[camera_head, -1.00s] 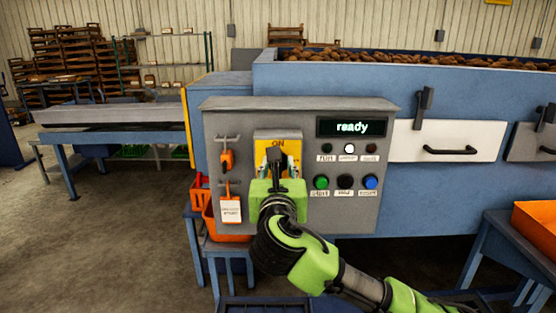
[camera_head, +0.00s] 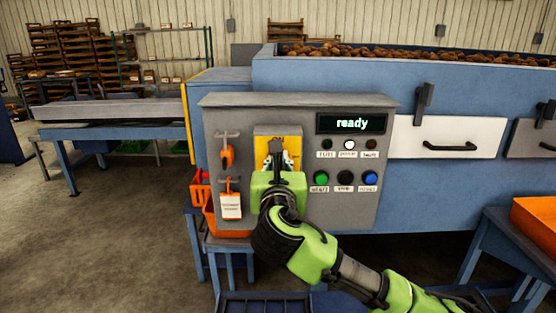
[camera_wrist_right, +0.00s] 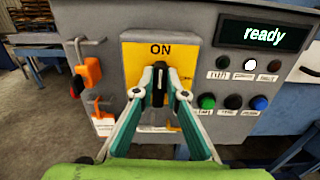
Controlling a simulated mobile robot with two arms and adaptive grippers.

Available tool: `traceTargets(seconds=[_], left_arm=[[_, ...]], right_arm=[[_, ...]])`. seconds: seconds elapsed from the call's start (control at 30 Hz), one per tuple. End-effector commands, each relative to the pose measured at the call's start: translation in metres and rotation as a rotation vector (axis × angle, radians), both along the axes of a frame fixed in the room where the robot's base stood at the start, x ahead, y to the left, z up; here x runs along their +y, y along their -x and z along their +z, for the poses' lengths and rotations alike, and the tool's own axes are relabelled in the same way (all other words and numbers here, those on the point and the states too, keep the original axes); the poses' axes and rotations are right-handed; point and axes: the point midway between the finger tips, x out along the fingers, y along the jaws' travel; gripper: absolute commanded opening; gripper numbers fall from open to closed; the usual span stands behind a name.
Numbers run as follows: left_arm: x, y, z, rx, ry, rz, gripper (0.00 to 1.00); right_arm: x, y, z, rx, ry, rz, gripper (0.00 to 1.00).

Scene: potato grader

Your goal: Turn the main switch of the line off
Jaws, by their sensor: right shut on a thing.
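The main switch has a yellow plate (camera_head: 263,140) on the left half of the grey control box (camera_head: 225,111). In the right wrist view the plate (camera_wrist_right: 186,62) reads ON at its top. The black switch handle (camera_wrist_right: 158,73) stands upright between the fingertips. My right gripper (camera_wrist_right: 158,95) is shut on this handle, fingers pointing at the panel. In the head view my right gripper (camera_head: 276,160) hides the lower plate. The display (camera_head: 352,123) reads "ready". My left gripper is not in view.
Lamps and start, stop and reset buttons (camera_head: 345,178) sit to the right. An orange crate (camera_head: 538,224) stands at far right.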

Motion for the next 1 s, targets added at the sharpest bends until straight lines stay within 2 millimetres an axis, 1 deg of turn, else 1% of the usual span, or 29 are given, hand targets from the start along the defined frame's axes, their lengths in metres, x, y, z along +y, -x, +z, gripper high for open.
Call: traceTargets(seconds=[0.27, 1.0], left_arm=[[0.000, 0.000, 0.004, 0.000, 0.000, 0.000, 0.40], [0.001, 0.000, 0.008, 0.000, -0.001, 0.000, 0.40]], right_arm=[[-0.002, 0.000, 0.000, 0.001, -0.153, 0.001, 0.00], [-0.013, 0.000, -0.007, 0.002, -0.847, -0.001, 0.00]])
